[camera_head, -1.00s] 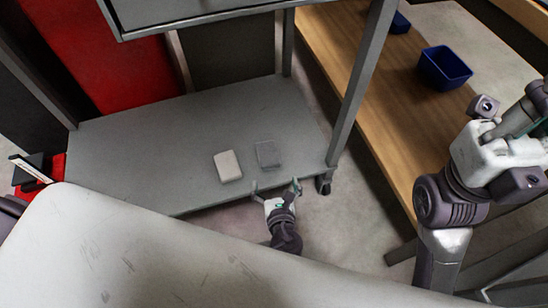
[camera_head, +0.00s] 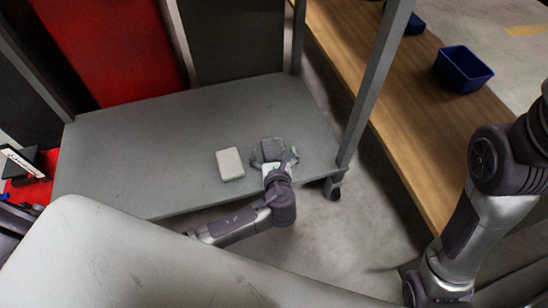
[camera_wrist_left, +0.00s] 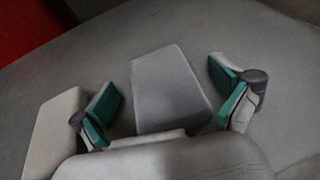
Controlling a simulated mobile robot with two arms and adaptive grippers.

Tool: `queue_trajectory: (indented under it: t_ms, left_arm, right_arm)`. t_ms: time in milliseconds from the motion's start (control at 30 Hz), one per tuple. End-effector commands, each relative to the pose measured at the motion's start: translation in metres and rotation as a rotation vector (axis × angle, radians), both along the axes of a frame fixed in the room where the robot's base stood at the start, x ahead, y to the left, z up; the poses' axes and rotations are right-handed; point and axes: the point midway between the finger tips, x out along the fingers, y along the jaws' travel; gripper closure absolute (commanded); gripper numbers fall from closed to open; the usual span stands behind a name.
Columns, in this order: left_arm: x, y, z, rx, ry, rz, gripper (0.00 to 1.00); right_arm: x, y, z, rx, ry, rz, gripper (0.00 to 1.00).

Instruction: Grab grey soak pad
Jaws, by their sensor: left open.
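The grey soak pad (camera_wrist_left: 168,92) lies flat on the cart's lower shelf. In the left wrist view it sits between the two open fingers of my left gripper (camera_wrist_left: 172,96), with a gap on each side. In the head view my left gripper (camera_head: 271,156) is over the grey pad (camera_head: 272,146) and hides much of it. A whitish pad (camera_head: 230,163) lies just left of it, and it also shows in the left wrist view (camera_wrist_left: 52,135), outside the left finger. My right arm shows at the right in the head view; its gripper is out of view.
The grey cart shelf (camera_head: 150,140) is clear to the left and back. A cart post (camera_head: 375,85) stands at the right, with a caster (camera_head: 333,187) below. A wooden bench (camera_head: 425,100) to the right holds a blue bin (camera_head: 463,70). A red panel (camera_head: 110,50) is behind.

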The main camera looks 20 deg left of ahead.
Motion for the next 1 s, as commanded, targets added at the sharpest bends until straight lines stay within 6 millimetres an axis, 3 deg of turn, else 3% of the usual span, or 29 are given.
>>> queue_trajectory:
  t_ms: [300,633,1000]
  left_arm:
    - [0.0051,0.0022,-0.0014,0.000,0.001,0.000,0.00]
    - [0.0047,0.0021,-0.0018,0.000,0.001,0.000,0.53]
    - [0.0045,0.0021,-0.0008,0.000,0.002,0.000,0.54]
  right_arm:
    - [-0.0033,0.0004,0.0021,0.000,-0.012,-0.001,1.00]
    - [-0.0034,0.0005,0.0020,-0.002,-0.012,0.000,1.00]
    - [-0.0035,0.0005,0.0033,-0.001,-0.013,0.000,1.00]
